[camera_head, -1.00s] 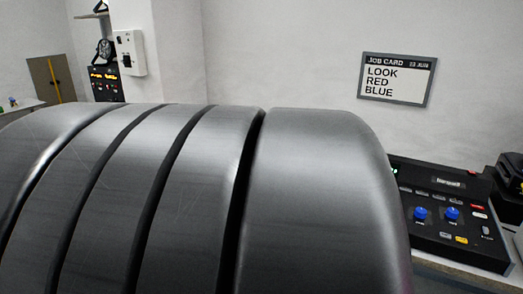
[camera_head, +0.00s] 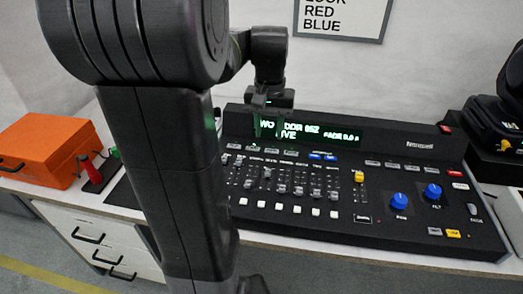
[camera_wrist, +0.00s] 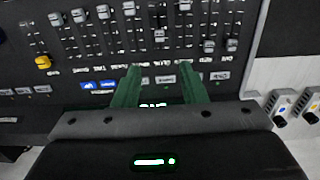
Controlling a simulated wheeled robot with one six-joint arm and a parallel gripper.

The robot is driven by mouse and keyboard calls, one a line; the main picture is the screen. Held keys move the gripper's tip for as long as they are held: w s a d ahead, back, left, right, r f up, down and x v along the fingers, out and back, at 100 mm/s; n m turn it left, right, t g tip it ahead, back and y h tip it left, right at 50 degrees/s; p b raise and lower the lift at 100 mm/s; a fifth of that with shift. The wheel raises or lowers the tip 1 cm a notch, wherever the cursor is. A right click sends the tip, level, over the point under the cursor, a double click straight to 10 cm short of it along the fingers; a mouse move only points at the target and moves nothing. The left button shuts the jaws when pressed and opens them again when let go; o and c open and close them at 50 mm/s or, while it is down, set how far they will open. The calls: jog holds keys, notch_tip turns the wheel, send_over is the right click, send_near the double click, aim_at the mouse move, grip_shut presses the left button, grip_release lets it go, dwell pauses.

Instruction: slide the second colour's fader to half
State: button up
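The black lighting console (camera_head: 400,235) stands on the bench, with several grey faders (camera_head: 285,187) in a row at its left half and a yellow-capped fader (camera_head: 359,177) right of them. The caps sit at differing heights; their labels are too small to read. In the wrist view the console appears turned round, with grey fader caps (camera_wrist: 103,12) near the top edge. The job card (camera_head: 340,15) reads RED then BLUE. My gripper (camera_wrist: 160,72) has its green fingers apart and empty over the console's upper part; it also shows before the display (camera_head: 335,133) in the head view.
Two blue knobs (camera_head: 399,201) stand up on the console's right half. An orange box (camera_head: 45,150) and a small red-handled lever (camera_head: 92,172) are at left. Black equipment (camera_head: 495,125) stands at right. My arm hides part of the console's left end.

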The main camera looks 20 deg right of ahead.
aim_at(268, 171)
notch_tip(268, 171, down, 14)
jog(key=shift+r+b, duration=0.15)
jog(key=shift+b, duration=0.65)
grip_shut()
